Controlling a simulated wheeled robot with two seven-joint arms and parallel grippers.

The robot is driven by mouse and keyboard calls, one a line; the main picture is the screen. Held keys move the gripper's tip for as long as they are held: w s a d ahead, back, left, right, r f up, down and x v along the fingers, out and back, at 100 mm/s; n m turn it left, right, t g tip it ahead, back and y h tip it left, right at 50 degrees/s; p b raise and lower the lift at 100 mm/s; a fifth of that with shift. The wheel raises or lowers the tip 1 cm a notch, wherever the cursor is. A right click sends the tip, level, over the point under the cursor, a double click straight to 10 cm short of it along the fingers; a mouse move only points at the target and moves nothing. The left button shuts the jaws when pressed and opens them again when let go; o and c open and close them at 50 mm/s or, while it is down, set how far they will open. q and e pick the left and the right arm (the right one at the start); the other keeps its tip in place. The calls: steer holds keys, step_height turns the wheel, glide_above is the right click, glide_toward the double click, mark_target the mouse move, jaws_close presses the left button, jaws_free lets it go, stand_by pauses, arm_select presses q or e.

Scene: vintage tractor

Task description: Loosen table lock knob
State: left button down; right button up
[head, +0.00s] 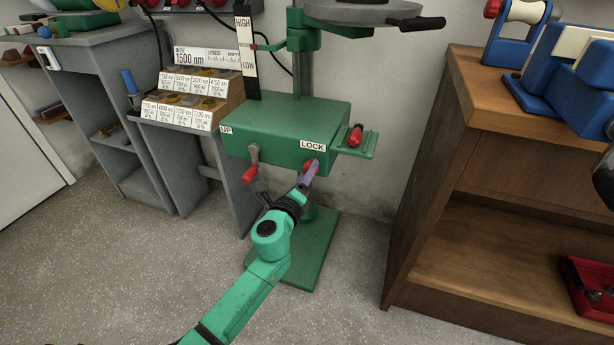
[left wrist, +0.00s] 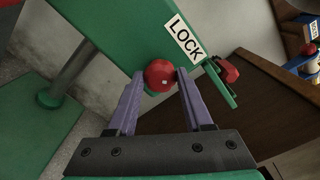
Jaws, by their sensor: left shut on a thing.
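The red lock knob (left wrist: 160,76) sits on the front of the green box (head: 272,122), by the white LOCK label (left wrist: 185,38). In the head view the knob (head: 309,163) shows just under the LOCK label (head: 312,146), partly hidden by my gripper. My left gripper (head: 308,175) reaches up to it from below, and its purple fingers (left wrist: 160,84) are shut on the knob, one on each side at their tips. My right gripper is not clearly in view; a dark part at the right edge of the head view is unclear.
A red-handled crank (head: 250,174) hangs by the UP label, left of the knob. A small green shelf (head: 356,147) with a red-handled thing juts out at right. A wooden bench (head: 520,170) stands right, a grey bench with labelled boxes (head: 188,100) left.

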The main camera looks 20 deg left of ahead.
arm_select(q)
steer(key=shift+n, duration=5.2)
arm_select(e)
steer(key=shift+s+r, duration=0.3)
steer(key=shift+r, duration=0.6)
steer(key=shift+w, duration=0.1)
arm_select(q)
steer(key=shift+c, duration=1.5)
jaws_free()
